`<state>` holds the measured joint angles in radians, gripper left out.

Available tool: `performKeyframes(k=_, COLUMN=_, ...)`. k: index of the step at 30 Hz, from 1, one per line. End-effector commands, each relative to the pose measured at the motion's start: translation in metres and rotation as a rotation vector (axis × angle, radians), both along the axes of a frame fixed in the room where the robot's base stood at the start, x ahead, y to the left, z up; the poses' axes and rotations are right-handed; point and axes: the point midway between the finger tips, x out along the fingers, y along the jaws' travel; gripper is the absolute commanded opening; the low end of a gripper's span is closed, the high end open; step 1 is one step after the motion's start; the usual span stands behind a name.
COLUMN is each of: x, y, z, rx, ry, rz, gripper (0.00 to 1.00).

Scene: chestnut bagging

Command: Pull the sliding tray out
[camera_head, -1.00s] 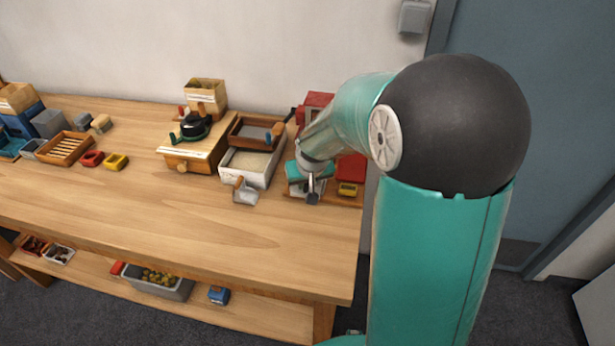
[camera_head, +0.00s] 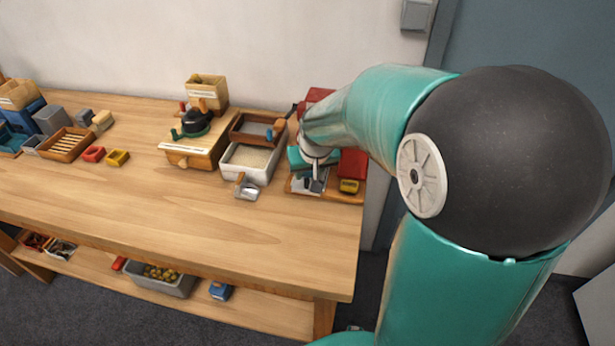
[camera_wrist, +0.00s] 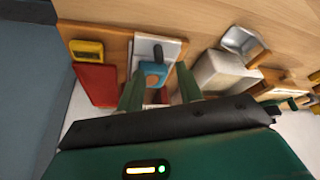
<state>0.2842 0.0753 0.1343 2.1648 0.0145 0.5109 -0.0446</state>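A pale flat piece (camera_wrist: 146,48), which seems to be the sliding tray, lies on a wooden base beside a red block in the wrist view. A dark grip and a blue part (camera_wrist: 152,74) stand over it. My gripper (camera_wrist: 160,85) has its two green fingers apart, one on each side of the blue part; I cannot tell whether they touch it. In the head view my gripper (camera_head: 313,168) is low over the pale piece (camera_head: 300,184) at the table's right end, and my wrist hides much of it.
Close to the left are a white bin (camera_head: 235,168) of pale grain and a metal scoop (camera_head: 248,192). A red block (camera_head: 352,165) and a yellow box (camera_head: 349,186) stand close on the right. The front of the wooden table (camera_head: 180,220) is clear.

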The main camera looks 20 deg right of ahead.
Motion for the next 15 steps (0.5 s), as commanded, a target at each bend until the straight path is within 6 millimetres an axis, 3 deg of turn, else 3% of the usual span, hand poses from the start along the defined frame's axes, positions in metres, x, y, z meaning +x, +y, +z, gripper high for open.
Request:
performKeyframes(k=6, x=-0.018, y=0.002, z=0.046, rx=-0.002, ry=-0.003, rz=0.001, gripper=0.36)
performKeyframes(k=15, x=-0.031, y=0.004, z=0.075, rx=0.000, ry=0.002, rz=0.000, gripper=0.36)
